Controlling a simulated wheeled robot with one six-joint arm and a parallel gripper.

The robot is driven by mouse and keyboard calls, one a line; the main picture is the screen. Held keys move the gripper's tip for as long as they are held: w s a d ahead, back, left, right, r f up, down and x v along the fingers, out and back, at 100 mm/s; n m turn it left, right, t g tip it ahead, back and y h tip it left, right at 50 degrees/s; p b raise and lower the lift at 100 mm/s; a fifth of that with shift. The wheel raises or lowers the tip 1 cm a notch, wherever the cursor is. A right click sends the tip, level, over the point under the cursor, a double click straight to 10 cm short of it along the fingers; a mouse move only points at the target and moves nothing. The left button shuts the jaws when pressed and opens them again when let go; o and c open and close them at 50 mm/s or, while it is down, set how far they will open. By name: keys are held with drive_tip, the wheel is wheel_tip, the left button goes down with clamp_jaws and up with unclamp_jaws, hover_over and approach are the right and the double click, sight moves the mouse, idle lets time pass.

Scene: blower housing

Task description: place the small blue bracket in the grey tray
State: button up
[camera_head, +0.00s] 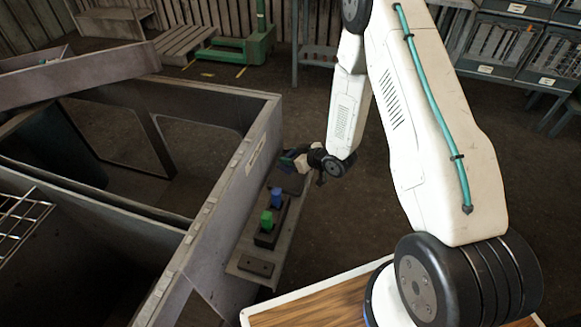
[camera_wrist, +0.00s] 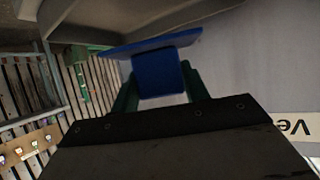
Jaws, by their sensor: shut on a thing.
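My gripper (camera_wrist: 160,84) is shut on a blue bracket (camera_wrist: 158,68), which shows between its two green fingers in the wrist view. The bracket has a wide flat plate across the top and a block below it. In the head view my gripper (camera_head: 294,159) is small and dark, beyond the housing's right wall and over the far end of a narrow ledge.
The large grey housing (camera_head: 262,140) fills the left, its wall close to my gripper. The ledge (camera_head: 245,263) beside it carries a blue block (camera_head: 277,197) and a green block (camera_head: 266,222) in dark holders. A wooden-topped surface (camera_head: 315,305) is in front. Floor right of the ledge is clear.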

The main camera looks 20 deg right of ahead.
drive_tip(key=shift+f, duration=2.4)
drive_tip(key=shift+f, duration=0.1)
drive_tip(key=o, duration=1)
drive_tip(key=shift+o, duration=0.2)
